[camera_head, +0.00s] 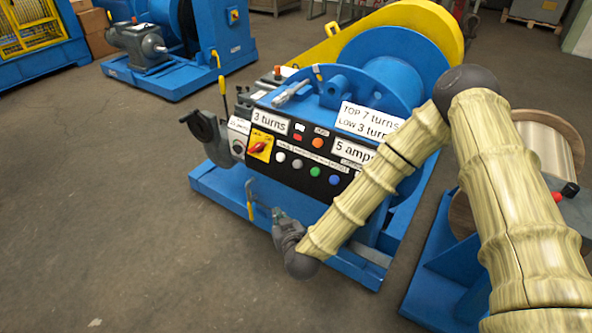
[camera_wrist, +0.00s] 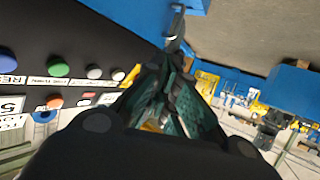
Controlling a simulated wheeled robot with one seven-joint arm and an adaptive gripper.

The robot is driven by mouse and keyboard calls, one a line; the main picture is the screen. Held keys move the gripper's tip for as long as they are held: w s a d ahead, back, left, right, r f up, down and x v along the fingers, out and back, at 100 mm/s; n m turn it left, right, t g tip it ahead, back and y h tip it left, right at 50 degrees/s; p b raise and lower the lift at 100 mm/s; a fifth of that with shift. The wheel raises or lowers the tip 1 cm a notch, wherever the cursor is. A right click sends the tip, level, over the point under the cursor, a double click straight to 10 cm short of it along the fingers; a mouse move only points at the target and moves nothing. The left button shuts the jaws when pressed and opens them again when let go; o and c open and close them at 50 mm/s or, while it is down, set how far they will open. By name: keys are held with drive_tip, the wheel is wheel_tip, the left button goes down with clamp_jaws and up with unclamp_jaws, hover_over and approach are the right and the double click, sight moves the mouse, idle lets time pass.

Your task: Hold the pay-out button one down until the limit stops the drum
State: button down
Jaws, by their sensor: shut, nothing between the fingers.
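The black control panel (camera_head: 290,180) is on the front of the blue winch in the head view. Its lower row holds a white button (camera_head: 281,157), a grey button (camera_head: 297,163), a green button (camera_head: 314,171) and a blue button (camera_head: 333,180). The small labels are too small to tell which is pay-out. The blue drum (camera_head: 395,65) stands behind the panel. My gripper (camera_head: 278,212) is shut and empty, below the panel and apart from the buttons. In the wrist view its fingers (camera_wrist: 176,65) are together, with the green button (camera_wrist: 57,67) to their left.
A red and yellow rotary switch (camera_head: 259,146) is at the panel's left end. An orange button (camera_head: 317,143) is in the upper row. A wooden reel (camera_head: 545,150) is at right.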

sight(294, 164)
drive_tip(key=w+r+t+h+b, duration=0.1)
drive_tip(key=w+r+t, duration=0.3)
drive_tip(key=w+r, duration=0.5)
wheel_tip(294, 164, up, 2)
drive_tip(key=shift+w+a+r+m+h, duration=0.2)
drive_tip(key=shift+m+h, duration=0.2)
drive_tip(key=shift+h, duration=0.2)
drive_tip(key=shift+d+f+b, duration=0.1)
drive_tip(key=shift+b, duration=0.25)
drive_tip(key=shift+w+d+f+b, duration=0.55)
drive_tip(key=shift+w+d+f, duration=0.15)
drive_tip(key=shift+w, duration=0.35)
drive_tip(key=shift+w+d+f+b, duration=0.55)
drive_tip(key=shift+w+d, duration=0.25)
drive_tip(key=shift+w, duration=0.25)
drive_tip(key=shift+w+d+f+b, duration=0.5)
drive_tip(key=shift+w+d+f, duration=0.25)
drive_tip(key=shift+w, duration=0.3)
drive_tip(key=shift+w+d, duration=0.1)
drive_tip(key=shift+w, duration=0.05)
drive_tip(key=shift+w+d+f, duration=0.1)
drive_tip(key=shift+w+d, duration=0.05)
drive_tip(key=shift+w+d+f, duration=0.25)
drive_tip(key=shift+w, duration=0.1)
idle(2.2)
